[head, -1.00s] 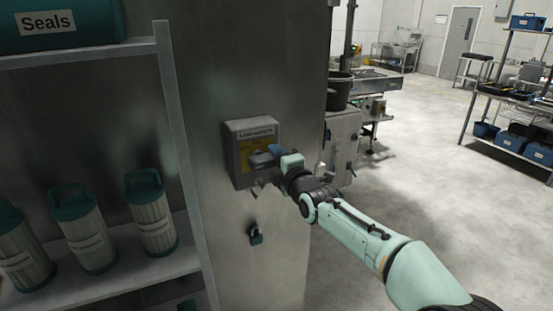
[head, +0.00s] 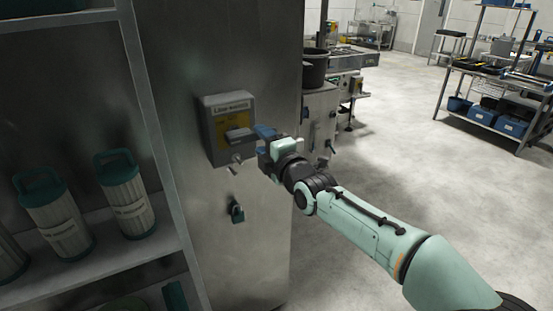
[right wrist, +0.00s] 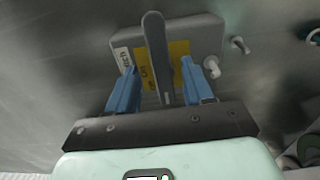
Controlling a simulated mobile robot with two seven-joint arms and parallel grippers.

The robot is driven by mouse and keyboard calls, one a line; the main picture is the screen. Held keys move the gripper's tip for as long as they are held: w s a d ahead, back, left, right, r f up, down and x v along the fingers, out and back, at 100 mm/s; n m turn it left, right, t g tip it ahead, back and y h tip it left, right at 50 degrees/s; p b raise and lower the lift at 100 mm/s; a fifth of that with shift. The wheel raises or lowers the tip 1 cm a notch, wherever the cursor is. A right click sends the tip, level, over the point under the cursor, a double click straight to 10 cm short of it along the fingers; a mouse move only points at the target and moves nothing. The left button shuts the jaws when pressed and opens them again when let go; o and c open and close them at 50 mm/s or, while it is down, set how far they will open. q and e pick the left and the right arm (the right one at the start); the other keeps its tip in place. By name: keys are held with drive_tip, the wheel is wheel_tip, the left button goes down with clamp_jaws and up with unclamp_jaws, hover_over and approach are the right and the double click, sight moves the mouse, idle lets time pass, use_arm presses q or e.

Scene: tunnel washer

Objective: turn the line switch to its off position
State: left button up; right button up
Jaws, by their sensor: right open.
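The line switch is a grey box (head: 220,106) with a yellow plate and a grey lever handle (head: 239,134), mounted on the steel cabinet side in the head view. In the right wrist view the handle (right wrist: 158,55) stands out in front of the yellow plate (right wrist: 178,62) and reaches between the two blue fingers. My right gripper (head: 264,133) is at the right of the box. In the right wrist view my right gripper (right wrist: 164,82) is open, with a finger on each side of the handle and gaps between. My left gripper is not in view.
A shelf (head: 110,264) with filter cartridges (head: 126,195) stands at the left. A black bucket (head: 315,68) and machinery are behind at the right. The floor (head: 400,150) at the right is open.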

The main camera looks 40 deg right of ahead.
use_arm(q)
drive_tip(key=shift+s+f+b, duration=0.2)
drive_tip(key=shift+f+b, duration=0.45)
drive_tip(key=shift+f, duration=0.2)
use_arm(e)
drive_tip(key=v, duration=0.7)
drive_tip(key=shift+s, duration=0.2)
